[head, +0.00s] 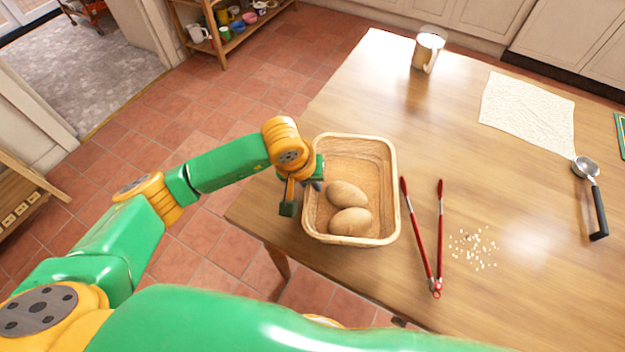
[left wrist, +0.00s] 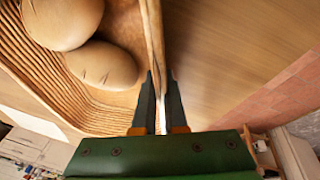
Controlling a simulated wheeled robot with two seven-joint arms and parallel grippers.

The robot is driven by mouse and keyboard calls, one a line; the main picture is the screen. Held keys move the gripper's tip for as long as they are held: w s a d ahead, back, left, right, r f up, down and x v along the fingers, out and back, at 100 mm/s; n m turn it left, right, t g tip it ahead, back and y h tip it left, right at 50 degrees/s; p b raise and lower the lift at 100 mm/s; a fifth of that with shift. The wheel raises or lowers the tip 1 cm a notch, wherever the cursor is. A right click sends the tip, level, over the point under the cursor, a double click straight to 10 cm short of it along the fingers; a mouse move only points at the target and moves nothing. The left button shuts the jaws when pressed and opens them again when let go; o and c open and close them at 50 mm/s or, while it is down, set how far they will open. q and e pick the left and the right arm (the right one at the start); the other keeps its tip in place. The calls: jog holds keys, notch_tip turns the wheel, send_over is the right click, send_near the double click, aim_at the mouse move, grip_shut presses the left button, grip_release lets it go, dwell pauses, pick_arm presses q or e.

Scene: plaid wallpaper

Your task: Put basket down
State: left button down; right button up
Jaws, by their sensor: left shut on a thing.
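A wicker basket (head: 391,190) is at the left corner of the wooden table (head: 480,140), over its top. Two brown potato-like or bread-like items (head: 347,194) lie inside it. My left gripper (head: 304,193) is shut on the basket's left rim. In the left wrist view the fingers (left wrist: 158,100) pinch the basket wall (left wrist: 150,30) from both sides, with the two brown items (left wrist: 104,65) inside. I cannot tell whether the basket's bottom touches the table. My right gripper is not in view.
Red tongs (head: 436,290) lie just right of the basket, with white crumbs (head: 472,249) beside them. A metal mug (head: 428,50), a pale cloth (head: 527,112) and a black-handled tool (head: 597,210) are farther off. Bare tabletop lies behind the basket.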

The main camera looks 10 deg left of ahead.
pick_arm(q)
jog(key=shift+f, duration=0.3)
jog(key=c, duration=1.4)
grip_release()
jog(key=shift+f+b, duration=0.1)
jog(key=shift+b, duration=0.2)
jog(key=o, duration=0.4)
jog(key=shift+o, duration=0.2)
jog(key=shift+r, duration=0.5)
jog(key=v, duration=1.1)
jog(key=shift+s+r+b, duration=0.25)
jog(key=shift+b, duration=0.15)
jog(key=shift+a, duration=0.1)
